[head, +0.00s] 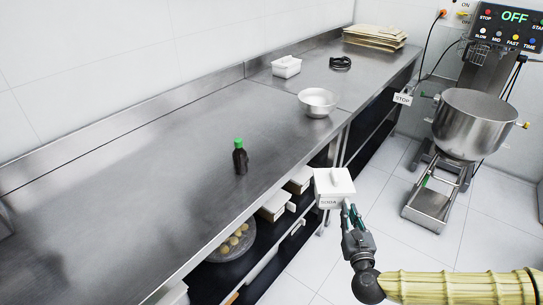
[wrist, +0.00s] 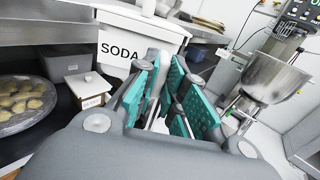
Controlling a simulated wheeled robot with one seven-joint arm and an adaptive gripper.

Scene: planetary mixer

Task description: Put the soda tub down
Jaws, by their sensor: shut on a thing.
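The soda tub (head: 334,184) is a white lidded box with a "SODA" label. My gripper (head: 347,207) is shut on it and holds it in the air just off the front edge of the steel counter (head: 180,170). In the wrist view the tub (wrist: 142,38) is beyond the green finger pads of my gripper (wrist: 172,95). The exact contact between the pads and the tub is partly hidden by the fingers.
Lower shelves hold tubs and a tray of dough balls (head: 232,243). The mixer bowl (head: 474,125) is at right. The near countertop has wide free room.

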